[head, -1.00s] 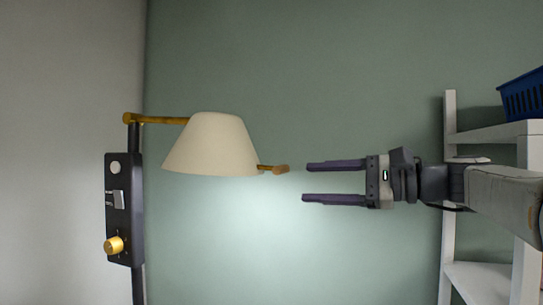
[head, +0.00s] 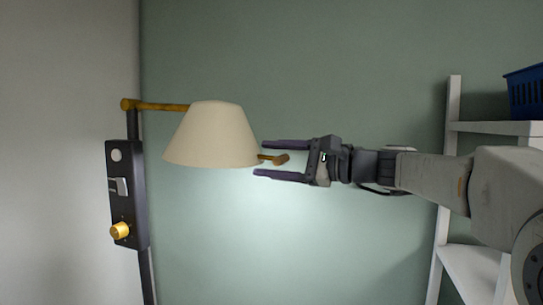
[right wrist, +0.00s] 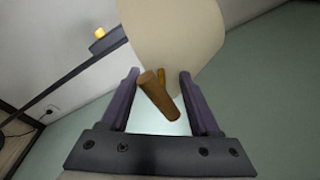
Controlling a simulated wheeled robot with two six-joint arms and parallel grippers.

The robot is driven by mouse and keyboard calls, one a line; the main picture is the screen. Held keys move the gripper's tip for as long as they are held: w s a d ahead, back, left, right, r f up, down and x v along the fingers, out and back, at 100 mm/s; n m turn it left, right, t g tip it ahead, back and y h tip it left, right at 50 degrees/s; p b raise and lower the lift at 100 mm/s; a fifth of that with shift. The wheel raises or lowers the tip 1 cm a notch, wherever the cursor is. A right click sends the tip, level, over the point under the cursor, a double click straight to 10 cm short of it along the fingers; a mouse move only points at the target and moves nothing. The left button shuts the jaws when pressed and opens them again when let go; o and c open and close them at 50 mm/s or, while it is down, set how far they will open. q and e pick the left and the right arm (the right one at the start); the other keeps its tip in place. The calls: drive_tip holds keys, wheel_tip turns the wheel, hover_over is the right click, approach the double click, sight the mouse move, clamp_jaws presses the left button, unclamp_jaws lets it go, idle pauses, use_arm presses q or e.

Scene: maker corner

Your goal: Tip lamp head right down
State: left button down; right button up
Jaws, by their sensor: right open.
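The lamp head (head: 212,135) is a cream cone shade on a brass arm (head: 160,106), with its wide rim facing down and light on the wall below. A short wooden handle (head: 276,159) sticks out from its right side. My right gripper (head: 257,160) is open, with one finger above and one below the handle in the head view. In the right wrist view the handle (right wrist: 158,96) lies between the two fingers, apart from both. The shade (right wrist: 172,35) is just beyond the fingertips. My left gripper is not in view.
A dark control box (head: 126,194) with a white button, a grey switch and a brass knob (head: 119,231) is on the lamp's post. A white shelf (head: 452,150) with a blue basket (head: 525,92) stands at the right. The wall below the lamp is clear.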

clamp_jaws()
drive_tip(key=shift+r, duration=0.15)
idle(1.2)
